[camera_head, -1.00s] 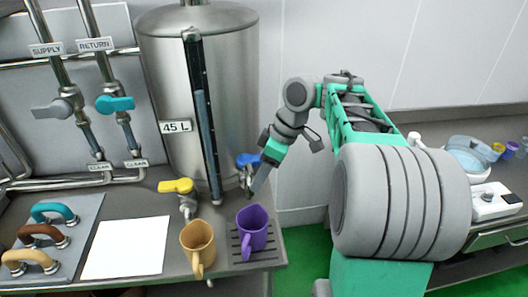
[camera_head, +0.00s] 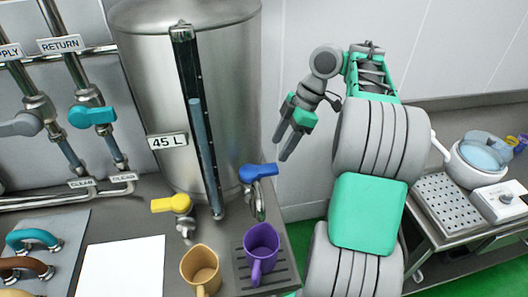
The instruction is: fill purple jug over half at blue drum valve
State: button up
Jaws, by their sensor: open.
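The purple jug (camera_head: 261,243) stands upright on the dark slatted drip grate (camera_head: 243,277) at the bench's right end, below the blue valve. Its handle faces the front. The blue valve handle (camera_head: 258,172) sits on the lower right of the steel drum (camera_head: 150,95), pointing right, with its spout (camera_head: 260,205) just above and behind the jug. How full the jug is cannot be told. My gripper (camera_head: 282,150) is open and empty, pointing down to the right of the drum, a little above and right of the blue handle and apart from it.
A yellow valve (camera_head: 172,204) is left of the blue one, with a tan jug (camera_head: 200,271) in front. A white sheet (camera_head: 120,268) lies on the bench. Pipes with grey and teal valves (camera_head: 92,115) are at left. A side table at right holds a white kettle-like vessel (camera_head: 481,158).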

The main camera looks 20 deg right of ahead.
aim_at(269, 167)
jog(key=b+x, duration=0.4)
jog(key=x, duration=0.3)
jog(key=shift+a+f+b, duration=0.2)
jog(key=shift+f+b, duration=0.1)
jog(key=shift+b, duration=0.1)
jog(key=shift+c, duration=0.5)
grip_shut()
dwell(0.4)
